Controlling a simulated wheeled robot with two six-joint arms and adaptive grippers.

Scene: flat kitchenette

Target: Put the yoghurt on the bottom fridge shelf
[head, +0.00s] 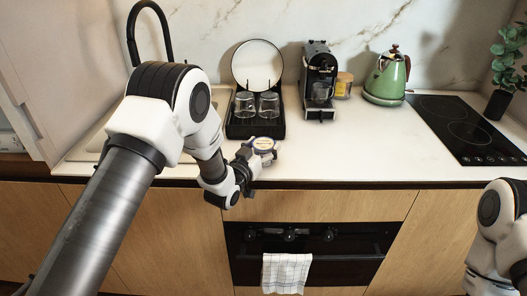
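The yoghurt (264,145), a small round tub with a pale lid, is on or just above the white counter, in front of the glasses. My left gripper (258,157) is at the tub, with its dark fingers close around its near side. The fingers partly hide the tub, and I cannot tell whether they are closed on it. My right gripper is out of view; only part of my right arm shows at the lower right. No fridge shelf can be made out.
A black rack (256,127) with two glasses and a round plate stands behind the yoghurt. A coffee machine (319,80), a small jar (343,86), a green kettle (385,80) and a black hob (466,130) stand right of it. The front-middle counter (350,155) is clear.

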